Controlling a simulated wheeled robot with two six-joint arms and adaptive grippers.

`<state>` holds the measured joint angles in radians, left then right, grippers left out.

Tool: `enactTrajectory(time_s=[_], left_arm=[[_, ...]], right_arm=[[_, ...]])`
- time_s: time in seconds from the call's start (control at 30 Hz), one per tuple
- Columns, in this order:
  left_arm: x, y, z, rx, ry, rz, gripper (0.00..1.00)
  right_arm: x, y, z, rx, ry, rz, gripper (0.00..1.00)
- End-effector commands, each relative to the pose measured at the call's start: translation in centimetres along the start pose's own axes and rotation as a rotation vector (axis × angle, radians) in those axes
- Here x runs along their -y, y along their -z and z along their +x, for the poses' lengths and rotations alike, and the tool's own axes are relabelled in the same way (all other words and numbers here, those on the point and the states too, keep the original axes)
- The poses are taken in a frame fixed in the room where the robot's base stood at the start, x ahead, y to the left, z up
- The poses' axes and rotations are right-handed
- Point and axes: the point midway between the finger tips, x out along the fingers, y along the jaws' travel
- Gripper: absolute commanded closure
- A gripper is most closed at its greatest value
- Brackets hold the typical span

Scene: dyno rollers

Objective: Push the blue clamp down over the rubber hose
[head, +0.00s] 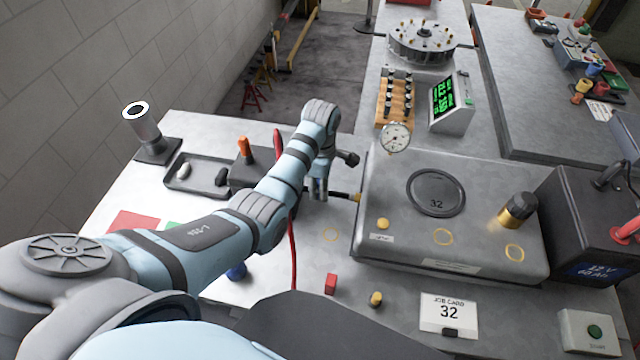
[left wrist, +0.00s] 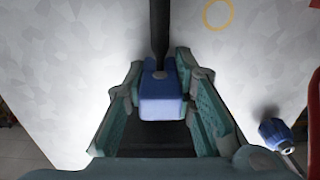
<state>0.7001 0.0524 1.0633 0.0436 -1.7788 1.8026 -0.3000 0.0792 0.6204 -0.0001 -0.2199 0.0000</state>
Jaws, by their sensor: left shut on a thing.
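My left gripper (head: 318,190) is at the left side of the grey test box, above the pale table. In the left wrist view its fingers (left wrist: 160,82) are shut on the blue clamp (left wrist: 162,105), a small blue block. The black rubber hose (left wrist: 159,30) runs straight up from the clamp's far edge in that view. A short dark stretch of the hose (head: 341,195) shows in the head view between my gripper and the box's side. I cannot tell how far the clamp sits over the hose. My right gripper is not in view.
The grey test box (head: 460,180) stands right of my gripper. A red cable (head: 293,255) runs beside my forearm. A blue-handled tool (left wrist: 276,133) lies nearby. A black tray (head: 190,182) is farther left, and a red block (head: 331,284) lies at the front.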

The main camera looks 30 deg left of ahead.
Motion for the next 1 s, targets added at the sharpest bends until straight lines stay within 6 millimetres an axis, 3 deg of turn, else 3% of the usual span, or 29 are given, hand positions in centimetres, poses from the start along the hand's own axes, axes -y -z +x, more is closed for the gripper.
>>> enactTrajectory(time_s=[0.3, 0.33, 0.47, 0.87, 1.0], left_arm=[[0.0, 0.0, 0.1, 0.0, 0.001, 0.0, 1.0], [0.0, 0.0, 0.1, 0.0, 0.001, 0.0, 0.75], [0.0, 0.0, 0.1, 0.0, 0.0, 0.0, 0.54], [0.0, 0.0, 0.0, 0.0, -0.001, 0.0, 0.53], [0.0, -0.1, -1.9, 0.0, -0.001, 0.002, 0.53]], right_arm=[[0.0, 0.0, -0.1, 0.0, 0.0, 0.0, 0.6], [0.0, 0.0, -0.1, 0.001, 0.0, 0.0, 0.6], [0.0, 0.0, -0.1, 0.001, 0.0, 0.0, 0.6], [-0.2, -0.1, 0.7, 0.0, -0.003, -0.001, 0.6], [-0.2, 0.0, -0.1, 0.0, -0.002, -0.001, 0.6]])
